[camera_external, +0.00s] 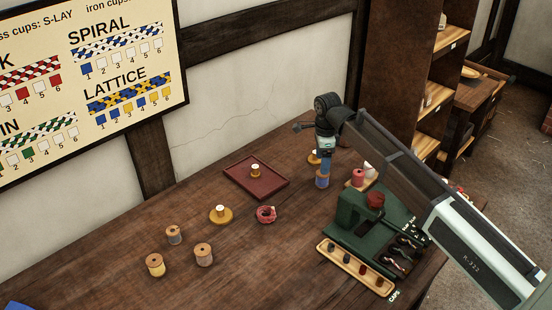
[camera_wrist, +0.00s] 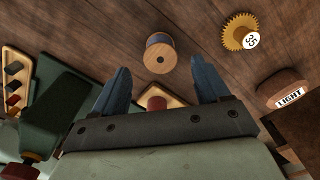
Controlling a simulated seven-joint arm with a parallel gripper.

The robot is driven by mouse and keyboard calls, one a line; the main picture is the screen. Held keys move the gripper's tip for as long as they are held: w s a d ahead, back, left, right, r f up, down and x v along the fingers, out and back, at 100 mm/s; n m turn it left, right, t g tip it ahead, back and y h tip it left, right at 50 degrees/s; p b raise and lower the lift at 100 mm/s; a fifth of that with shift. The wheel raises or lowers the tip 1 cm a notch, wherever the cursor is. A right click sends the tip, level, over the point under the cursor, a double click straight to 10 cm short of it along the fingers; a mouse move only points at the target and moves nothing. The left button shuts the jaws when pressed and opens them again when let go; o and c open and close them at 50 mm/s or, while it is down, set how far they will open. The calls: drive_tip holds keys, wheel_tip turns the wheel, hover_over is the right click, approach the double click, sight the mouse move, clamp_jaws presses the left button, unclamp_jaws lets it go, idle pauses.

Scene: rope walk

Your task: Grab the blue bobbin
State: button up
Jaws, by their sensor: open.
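The blue bobbin (camera_external: 322,182) stands upright on the table directly below my gripper (camera_external: 323,162) in the external view. In the wrist view the blue bobbin (camera_wrist: 159,57) shows its round wooden top with a dark centre hole, and a rim of blue thread. My gripper (camera_wrist: 163,76) is open there, its two blue-grey fingers spread wide and empty. The bobbin appears ahead of and between the fingertips. Whether the fingertips overlap its height is unclear.
A green machine (camera_external: 370,215) and a wooden cap tray (camera_external: 355,268) are to the right. A wooden block with a red spool (camera_external: 358,176) is close by. A gear marked 35 (camera_wrist: 240,32) and a LIGHT weight (camera_wrist: 284,90) are nearby. Several bobbins (camera_external: 203,254) stand front left.

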sight(322, 179)
drive_tip(key=shift+d+f, duration=0.1)
drive_tip(key=shift+f, duration=3.15)
drive_tip(key=c, duration=1)
drive_tip(key=shift+r, duration=0.1)
